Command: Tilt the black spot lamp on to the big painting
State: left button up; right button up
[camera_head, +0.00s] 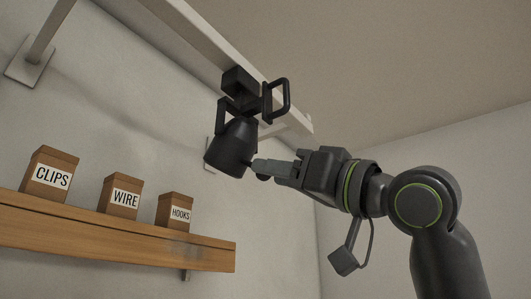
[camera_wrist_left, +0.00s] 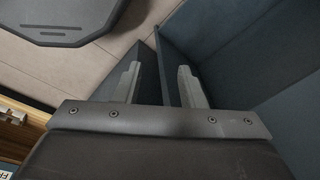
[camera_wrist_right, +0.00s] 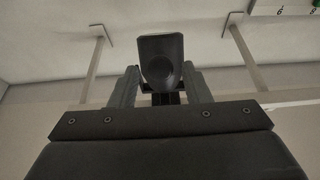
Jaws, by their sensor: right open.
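The black spot lamp (camera_head: 232,146) hangs from a pale rail in the head view, its head pointing down and slightly left. My right gripper (camera_head: 258,168) is at the lower right side of the lamp head, its fingertips at or very near it. In the right wrist view, the lamp (camera_wrist_right: 160,62) shows between the two open fingers of my right gripper (camera_wrist_right: 162,85). Whether the fingers touch it, I cannot tell. My left gripper (camera_wrist_left: 162,82) is open, with a thin dark edge showing between its fingers. The big painting is not recognisable in any view.
The pale rail (camera_head: 190,35) runs along the wall top on brackets. A wooden shelf (camera_head: 120,235) below holds boxes marked CLIPS (camera_head: 50,175), WIRE (camera_head: 120,194) and HOOKS (camera_head: 175,212). A black loop handle (camera_head: 279,97) sits beside the lamp mount. Open air lies right of the lamp, above my arm.

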aim_at(265, 178)
jog(key=shift+p+x, duration=0.6)
jog(key=shift+x, duration=1)
jog(key=shift+d, duration=0.1)
jog(key=shift+c, duration=0.6)
grip_shut()
